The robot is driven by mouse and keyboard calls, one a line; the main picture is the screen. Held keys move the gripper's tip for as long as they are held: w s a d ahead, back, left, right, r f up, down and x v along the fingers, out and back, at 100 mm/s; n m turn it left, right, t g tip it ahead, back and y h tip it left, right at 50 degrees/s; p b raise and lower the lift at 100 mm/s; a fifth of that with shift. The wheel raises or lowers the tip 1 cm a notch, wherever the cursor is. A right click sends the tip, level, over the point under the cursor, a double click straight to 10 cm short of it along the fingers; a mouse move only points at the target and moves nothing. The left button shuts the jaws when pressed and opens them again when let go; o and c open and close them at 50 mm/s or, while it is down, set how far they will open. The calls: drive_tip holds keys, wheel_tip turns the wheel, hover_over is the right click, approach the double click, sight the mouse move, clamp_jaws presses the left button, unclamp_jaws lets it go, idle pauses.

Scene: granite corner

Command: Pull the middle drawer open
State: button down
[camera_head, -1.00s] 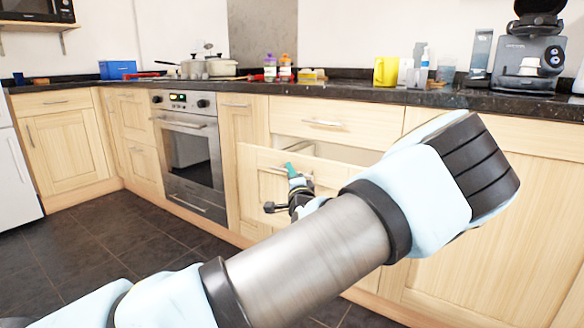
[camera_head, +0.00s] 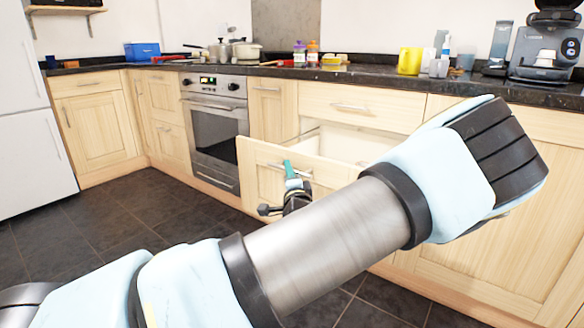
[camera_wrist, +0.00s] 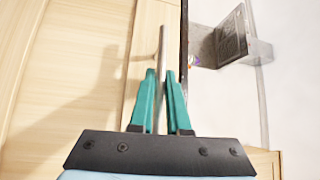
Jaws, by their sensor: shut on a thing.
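The middle drawer (camera_head: 262,165) is the wooden drawer below the top drawer, to the right of the oven. It stands well out from the cabinet, and its pale inside shows behind the front. My gripper (camera_head: 290,170), with green fingers, is at the front of this drawer, shut on its bar handle (camera_head: 304,175). In the wrist view the two green fingers (camera_wrist: 160,90) stand close together around the thin metal handle (camera_wrist: 161,50), with the wooden drawer front beside them. My arm hides the right part of the drawer front.
The closed top drawer (camera_head: 360,106) is just above. The oven (camera_head: 215,125) is to the left. The dark countertop (camera_head: 390,79) carries a yellow cup (camera_head: 410,61), jars and a coffee machine (camera_head: 545,47). The dark tiled floor (camera_head: 110,230) at left is clear.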

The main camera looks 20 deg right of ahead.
idle(0.3)
drive_tip(key=c, duration=0.9)
unclamp_jaws()
drive_tip(key=v, duration=1)
drive_tip(key=shift+s+a+f+p, duration=0.1)
drive_tip(key=shift+s+a+p, duration=0.05)
drive_tip(key=shift+s+p, duration=0.2)
